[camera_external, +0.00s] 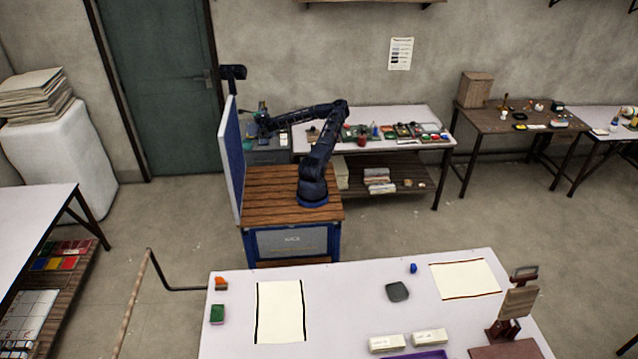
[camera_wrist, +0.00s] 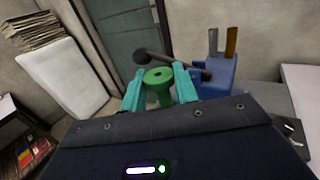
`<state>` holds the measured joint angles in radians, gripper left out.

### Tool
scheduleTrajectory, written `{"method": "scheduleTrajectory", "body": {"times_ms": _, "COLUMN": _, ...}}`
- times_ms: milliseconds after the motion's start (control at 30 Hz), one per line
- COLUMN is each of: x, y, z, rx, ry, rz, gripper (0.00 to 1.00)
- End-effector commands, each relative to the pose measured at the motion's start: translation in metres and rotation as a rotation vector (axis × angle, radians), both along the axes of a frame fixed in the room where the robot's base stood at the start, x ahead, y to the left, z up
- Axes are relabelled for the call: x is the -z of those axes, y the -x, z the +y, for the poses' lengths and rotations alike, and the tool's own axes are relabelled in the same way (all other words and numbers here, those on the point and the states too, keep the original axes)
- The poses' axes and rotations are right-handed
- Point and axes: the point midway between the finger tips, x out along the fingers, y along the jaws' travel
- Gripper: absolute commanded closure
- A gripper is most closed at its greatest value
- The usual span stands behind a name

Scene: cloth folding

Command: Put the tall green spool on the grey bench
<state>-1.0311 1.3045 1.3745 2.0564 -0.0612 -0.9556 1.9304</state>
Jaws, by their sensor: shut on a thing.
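The green spool (camera_wrist: 158,84) stands between the two teal fingers of my gripper (camera_wrist: 160,88) in the wrist view. The fingers are shut on it, one on each side. Its round top with a centre hole faces the camera, and its lower end is hidden behind my wrist housing. In the external view my gripper (camera_external: 263,124) is at the left end of the reaching arm, over or near a grey bench (camera_external: 266,154) by the back wall. The spool is too small there to make out clearly. I cannot tell whether it touches the bench.
A blue holder (camera_wrist: 213,76) with upright tools and a dark round-headed tool (camera_wrist: 143,57) are close beyond the fingers. A white table (camera_external: 425,149) crowded with small items adjoins the bench at right. A blue panel (camera_external: 232,165) rises left of my arm.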

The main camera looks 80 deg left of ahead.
Motion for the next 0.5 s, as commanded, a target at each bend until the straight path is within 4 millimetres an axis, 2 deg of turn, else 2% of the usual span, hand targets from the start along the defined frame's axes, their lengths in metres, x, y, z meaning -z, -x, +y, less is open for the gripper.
{"method": "scheduleTrajectory", "body": {"times_ms": 33, "x": -0.003, "y": 0.011, "z": -0.004, "rx": -0.015, "ry": 0.0, "rz": 0.001, "gripper": 0.96}}
{"method": "scheduleTrajectory", "body": {"times_ms": 100, "x": -0.005, "y": 0.021, "z": -0.008, "rx": -0.03, "ry": 0.0, "rz": 0.002, "gripper": 0.96}}
{"method": "scheduleTrajectory", "body": {"times_ms": 267, "x": 0.0, "y": 0.031, "z": -0.013, "rx": -0.045, "ry": 0.002, "rz": 0.003, "gripper": 0.96}}
{"method": "scheduleTrajectory", "body": {"times_ms": 500, "x": 0.047, "y": 0.032, "z": -0.013, "rx": -0.046, "ry": 0.004, "rz": 0.002, "gripper": 0.96}}
